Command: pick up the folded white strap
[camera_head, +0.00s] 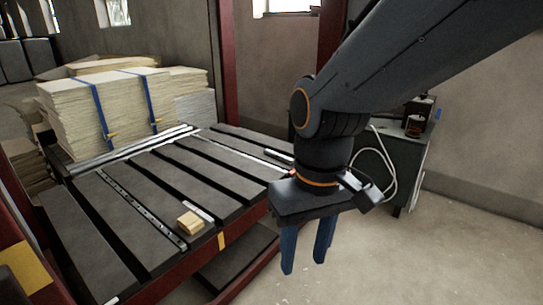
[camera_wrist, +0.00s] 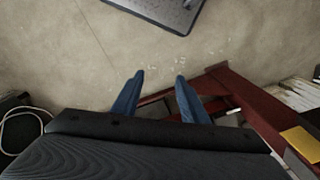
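A small cream block-like bundle (camera_head: 190,223) lies on the dark slatted table near its front edge; it may be the folded white strap, but I cannot tell for sure. A short pale strip (camera_head: 199,211) lies just behind it. My gripper (camera_head: 303,266) points down, to the right of the bundle and beyond the table's front right edge, over the floor. Its two blue fingers are apart with nothing between them. In the wrist view the gripper (camera_wrist: 159,77) is also open and empty, with bare floor beyond the fingertips; the bundle is not identifiable there.
The dark slatted table (camera_head: 150,213) has a red frame. A stack of pale sheets (camera_head: 128,105) with blue bands stands at its back left. A grey cabinet (camera_head: 408,160) with a hanging white cable (camera_head: 386,160) stands behind my arm. The floor (camera_head: 440,255) at right is clear.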

